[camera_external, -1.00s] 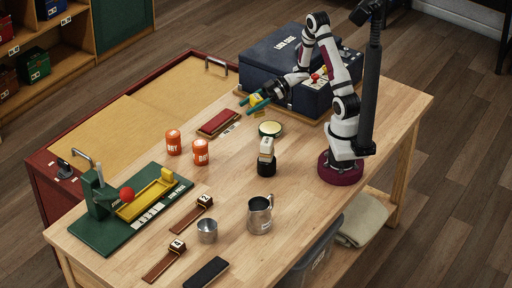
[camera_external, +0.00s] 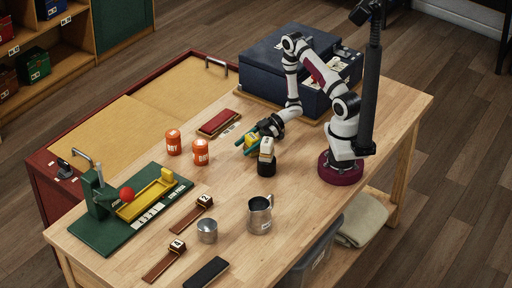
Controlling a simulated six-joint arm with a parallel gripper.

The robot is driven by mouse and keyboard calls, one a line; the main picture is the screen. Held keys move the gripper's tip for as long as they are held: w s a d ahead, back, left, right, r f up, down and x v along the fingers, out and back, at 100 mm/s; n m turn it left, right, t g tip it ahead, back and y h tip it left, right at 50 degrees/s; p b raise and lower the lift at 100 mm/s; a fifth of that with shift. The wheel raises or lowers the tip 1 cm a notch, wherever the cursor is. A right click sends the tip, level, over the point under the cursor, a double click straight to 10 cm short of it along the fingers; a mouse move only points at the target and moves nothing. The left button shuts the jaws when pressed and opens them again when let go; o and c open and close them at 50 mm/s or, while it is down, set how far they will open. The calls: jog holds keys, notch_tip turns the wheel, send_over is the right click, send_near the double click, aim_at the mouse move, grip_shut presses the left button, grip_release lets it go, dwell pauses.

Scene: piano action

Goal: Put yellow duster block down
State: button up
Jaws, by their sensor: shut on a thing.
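The yellow duster block (camera_external: 250,140) is between the green fingers of my gripper (camera_external: 246,145). My gripper is shut on it, above or close to the middle of the table; I cannot tell whether the block touches the wood. The block is small and partly hidden by the fingers. A black jar with a pale, labelled top (camera_external: 266,158) stands just right of the fingers. The round pale-topped tin seen earlier is now mostly hidden behind my gripper.
Two orange canisters (camera_external: 201,153) stand to the left, and a red pad (camera_external: 220,123) lies behind them. A metal jug (camera_external: 260,214) and small cup (camera_external: 207,231) are in front. A green press (camera_external: 118,205) is at far left. A dark blue case (camera_external: 290,75) stands behind.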

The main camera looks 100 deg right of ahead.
jog(key=o, duration=1.4)
jog(key=shift+f, duration=0.1)
jog(key=shift+o, duration=0.2)
